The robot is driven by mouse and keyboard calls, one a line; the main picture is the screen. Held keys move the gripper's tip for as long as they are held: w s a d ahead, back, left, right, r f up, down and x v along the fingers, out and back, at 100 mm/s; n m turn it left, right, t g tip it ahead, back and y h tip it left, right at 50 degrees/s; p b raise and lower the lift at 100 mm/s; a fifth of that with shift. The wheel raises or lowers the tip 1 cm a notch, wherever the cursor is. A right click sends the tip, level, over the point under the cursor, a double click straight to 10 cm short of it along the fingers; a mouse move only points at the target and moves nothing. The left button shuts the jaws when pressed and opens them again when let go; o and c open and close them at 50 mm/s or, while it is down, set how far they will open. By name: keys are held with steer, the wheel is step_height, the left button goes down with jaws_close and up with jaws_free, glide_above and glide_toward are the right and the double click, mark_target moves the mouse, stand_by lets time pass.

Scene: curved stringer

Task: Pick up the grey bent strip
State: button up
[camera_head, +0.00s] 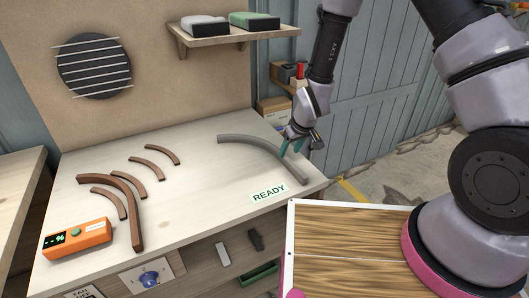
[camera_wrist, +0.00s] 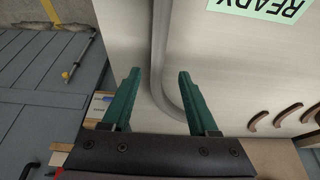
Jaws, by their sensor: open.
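The grey bent strip (camera_head: 252,142) lies on the right part of the pale workbench top (camera_head: 200,190), curving toward the front right corner. My gripper (camera_head: 291,143) is over the strip near the bench's right edge, with its teal fingers pointing down. In the wrist view, the strip (camera_wrist: 160,40) runs between the fingertips of my gripper (camera_wrist: 158,74) and bends off behind the right finger. The fingers are apart, with a gap on the left and right of the strip. I cannot tell how high the fingertips are above the bench.
Several brown curved strips (camera_head: 135,205) and an orange meter (camera_head: 77,239) lie on the left of the bench. A READY label (camera_head: 269,193) lies in front of the grey strip. A shelf (camera_head: 235,38) and small boxes (camera_head: 275,108) are at the back.

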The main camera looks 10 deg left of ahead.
mark_target(288, 159)
steer(key=shift+d+x, duration=0.15)
steer(key=shift+x, duration=1.15)
steer(key=shift+d+x, duration=0.1)
steer(key=shift+x, duration=1.2)
steer(key=shift+f, duration=0.3)
jaws_close()
